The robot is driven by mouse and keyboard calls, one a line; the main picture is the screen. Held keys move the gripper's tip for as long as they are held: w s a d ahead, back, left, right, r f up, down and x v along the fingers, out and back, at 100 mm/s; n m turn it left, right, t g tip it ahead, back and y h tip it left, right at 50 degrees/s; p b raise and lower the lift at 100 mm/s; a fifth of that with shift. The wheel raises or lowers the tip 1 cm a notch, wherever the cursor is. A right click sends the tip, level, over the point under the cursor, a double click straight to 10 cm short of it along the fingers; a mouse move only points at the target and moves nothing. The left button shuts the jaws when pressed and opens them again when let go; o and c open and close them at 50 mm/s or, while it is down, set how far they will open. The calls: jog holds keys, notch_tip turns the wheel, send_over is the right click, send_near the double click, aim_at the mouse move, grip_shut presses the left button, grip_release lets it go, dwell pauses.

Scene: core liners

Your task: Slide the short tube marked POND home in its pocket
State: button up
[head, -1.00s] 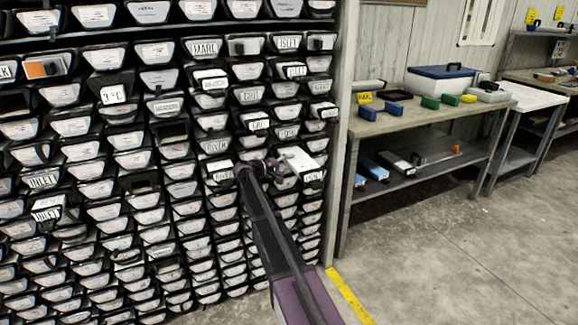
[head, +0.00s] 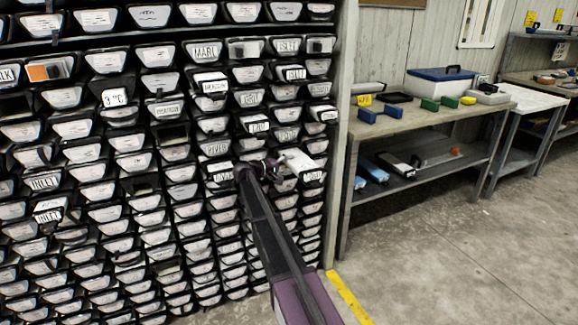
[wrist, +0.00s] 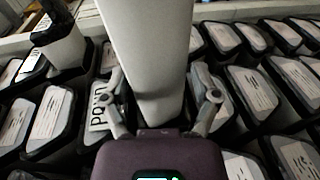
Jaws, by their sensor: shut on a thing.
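My gripper (wrist: 162,108) has a finger on each side of a plain white tube (wrist: 158,60) and is shut on it. The tube runs from between the fingers to the top edge of the wrist view. A label reading POND (wrist: 98,106) shows just left of it, partly behind the left finger. In the head view my gripper (head: 262,166) is in front of the lower right of the rack, at the white tube (head: 298,160), which sticks out from the tube faces. How deep the tube sits in a pocket cannot be told.
The rack of black pockets (head: 130,180) fills the left, with several labelled tubes protruding. A capped white tube (wrist: 62,45) stands out at upper left in the wrist view. A bench (head: 400,124) with a cooler (head: 440,85) stands right of the rack post. The floor (head: 470,260) is clear.

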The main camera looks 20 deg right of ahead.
aim_at(297, 176)
jog(key=shift+w+r, duration=0.25)
jog(key=shift+w, duration=0.9)
jog(key=shift+w+a, duration=0.1)
jog(key=shift+w, duration=0.15)
jog(key=shift+s+f, duration=0.15)
jog(key=shift+s, duration=0.7)
jog(key=shift+s+f, duration=0.3)
jog(key=shift+s, duration=1.35)
jog(key=shift+s+d, duration=0.2)
jog(key=shift+s, duration=2.9)
jog(key=shift+b, duration=0.4)
dwell(0.6)
